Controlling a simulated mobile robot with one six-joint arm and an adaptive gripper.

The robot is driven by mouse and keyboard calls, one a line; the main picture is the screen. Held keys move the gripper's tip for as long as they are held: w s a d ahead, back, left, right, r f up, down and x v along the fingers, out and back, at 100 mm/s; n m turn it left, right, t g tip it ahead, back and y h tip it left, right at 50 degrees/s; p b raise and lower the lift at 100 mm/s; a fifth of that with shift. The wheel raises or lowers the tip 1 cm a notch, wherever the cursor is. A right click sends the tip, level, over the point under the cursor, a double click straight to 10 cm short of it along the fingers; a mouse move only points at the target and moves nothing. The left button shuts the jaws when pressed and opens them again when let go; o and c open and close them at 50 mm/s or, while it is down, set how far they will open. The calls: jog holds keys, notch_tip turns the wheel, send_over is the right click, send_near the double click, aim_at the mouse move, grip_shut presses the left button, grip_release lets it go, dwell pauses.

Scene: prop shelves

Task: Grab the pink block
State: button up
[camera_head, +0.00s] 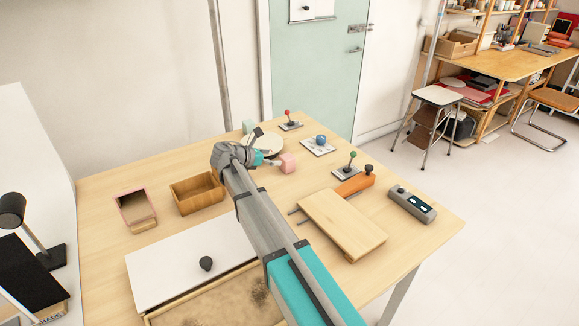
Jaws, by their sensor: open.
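The pink block (287,163) sits on the wooden table near its back middle, just right of my gripper. My gripper (272,160) is at the end of my arm, low over the table, with its fingertips close to the block's left side. It is open. The arm's end link hides part of the gripper, and I cannot tell whether a finger touches the block.
A round pale disc (266,143) and a pale green block (249,126) lie behind my gripper. Joysticks (291,122) and a blue ball on a plate (320,141) stand to the right. A wooden tray (197,203) is at left. Free tabletop lies right of the pink block.

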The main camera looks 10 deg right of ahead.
aim_at(291, 157)
jog(key=shift+b+x, duration=0.35)
jog(key=shift+x, duration=1.05)
jog(key=shift+b+x, duration=1.05)
jog(key=shift+x, duration=1.7)
jog(key=c, duration=1.1)
